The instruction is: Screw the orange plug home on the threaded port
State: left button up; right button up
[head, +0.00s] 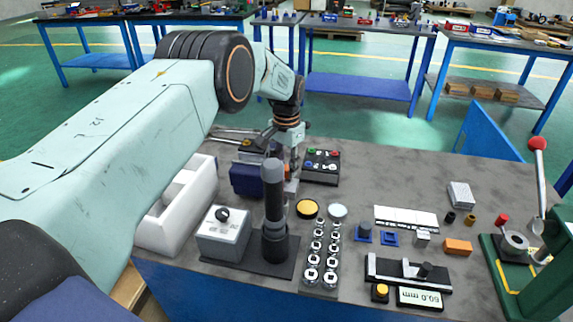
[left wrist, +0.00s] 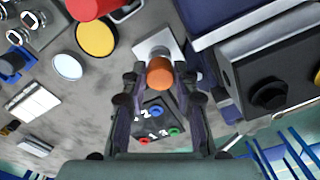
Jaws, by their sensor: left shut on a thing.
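The orange plug (left wrist: 160,73) is between the fingertips of my left gripper (left wrist: 159,78) in the left wrist view, and the gripper is shut on it. Just behind the plug is a pale grey block (left wrist: 150,43), which seems to carry the threaded port; the plug and fingers hide the thread. I cannot tell how deep the plug sits. My right gripper is not in view.
A dark cylinder (head: 273,205) stands close in front of the gripper. A button box (head: 321,166) is just behind right, a blue box (head: 246,180) to the left. A white bin (head: 160,232) and a grey box (head: 222,238) stand further left. Free bench lies right of the button box.

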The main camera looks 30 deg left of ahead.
pick_arm(q)
jog(key=shift+d+r, duration=0.1)
dwell(0.3)
jog(key=shift+a+m, duration=0.2)
jog(key=shift+m, duration=0.4)
jog(key=shift+f+b, duration=0.75)
jog(key=shift+f, duration=0.2)
jog(key=m, duration=0.5)
jog(key=shift+w+r, duration=0.1)
jog(key=shift+m, duration=0.4)
